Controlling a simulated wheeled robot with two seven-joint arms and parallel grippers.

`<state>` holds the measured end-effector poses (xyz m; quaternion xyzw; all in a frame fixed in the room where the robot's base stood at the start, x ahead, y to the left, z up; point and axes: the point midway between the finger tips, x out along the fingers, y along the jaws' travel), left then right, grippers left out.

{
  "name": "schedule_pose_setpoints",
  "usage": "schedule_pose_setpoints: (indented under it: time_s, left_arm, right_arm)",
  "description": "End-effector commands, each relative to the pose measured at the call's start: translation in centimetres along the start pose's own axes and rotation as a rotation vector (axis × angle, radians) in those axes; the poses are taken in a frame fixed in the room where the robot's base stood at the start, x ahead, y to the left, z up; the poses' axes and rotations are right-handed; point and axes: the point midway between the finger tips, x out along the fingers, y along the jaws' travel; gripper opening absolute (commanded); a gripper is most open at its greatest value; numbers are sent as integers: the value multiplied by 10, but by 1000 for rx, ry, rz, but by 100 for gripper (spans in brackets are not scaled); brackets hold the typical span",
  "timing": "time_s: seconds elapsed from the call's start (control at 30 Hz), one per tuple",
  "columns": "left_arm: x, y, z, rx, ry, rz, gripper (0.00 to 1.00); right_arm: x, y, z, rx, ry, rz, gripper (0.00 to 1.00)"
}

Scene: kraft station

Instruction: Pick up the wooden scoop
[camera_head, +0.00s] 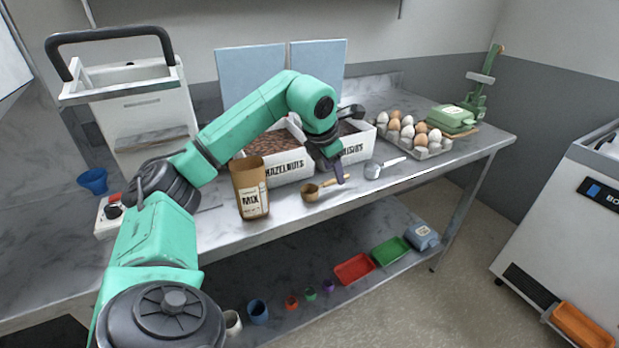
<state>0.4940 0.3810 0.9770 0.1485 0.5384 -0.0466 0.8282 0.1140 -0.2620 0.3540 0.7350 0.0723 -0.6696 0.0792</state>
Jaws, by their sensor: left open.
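The wooden scoop (313,191) lies on the marble counter near its front edge, with its bowl to the left and its handle pointing right. My left arm reaches in from the left and bends down over the counter. My left gripper (334,178) is open and points down at the handle end of the scoop. One finger overlaps the handle tip in the picture; I cannot tell whether they touch. The scoop's bowl is in plain view. My right gripper is not in view.
A kraft MIX bag (251,190) stands left of the scoop. Hazelnuts (290,165) and raisins (356,149) boxes stand behind. A metal scoop (373,168) lies to the right, with an egg tray (433,148) beyond. A lower shelf holds a red tray (354,269) and small cups.

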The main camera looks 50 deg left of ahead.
Motion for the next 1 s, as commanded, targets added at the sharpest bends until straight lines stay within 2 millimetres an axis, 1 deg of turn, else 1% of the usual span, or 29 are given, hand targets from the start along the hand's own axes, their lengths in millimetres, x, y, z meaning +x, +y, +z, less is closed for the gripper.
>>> schedule_pose_setpoints:
  time_s: [0.1, 0.2, 0.4, 0.43, 0.47, 0.5, 0.53, 0.57, 0.87, 1.0]
  left_arm:
    - [23, 3, -2, 0, 5, -3, 54]
    - [36, 3, -2, 1, 2, -2, 54]
    - [39, 3, -2, 1, 0, -1, 54]
    - [39, 3, -2, 1, 0, -1, 46]
    - [39, 3, -2, 1, 0, -1, 35]
    - [39, 3, -2, 1, 0, -1, 20]
    - [39, 3, -2, 1, 0, -1, 8]
    - [39, 3, -2, 1, 0, -1, 0]
    - [38, 3, -2, 1, -1, -1, 0]
    - [32, 4, 2, 0, -1, -1, 0]
  right_arm:
    - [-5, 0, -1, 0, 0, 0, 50]
    - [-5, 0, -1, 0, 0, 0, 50]
    - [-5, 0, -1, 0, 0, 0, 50]
    - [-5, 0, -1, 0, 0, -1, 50]
    - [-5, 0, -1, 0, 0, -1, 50]
    - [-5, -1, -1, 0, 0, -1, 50]
    - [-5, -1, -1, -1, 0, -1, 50]
    - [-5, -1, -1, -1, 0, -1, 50]
    - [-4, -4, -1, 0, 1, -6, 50]
    - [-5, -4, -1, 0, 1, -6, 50]
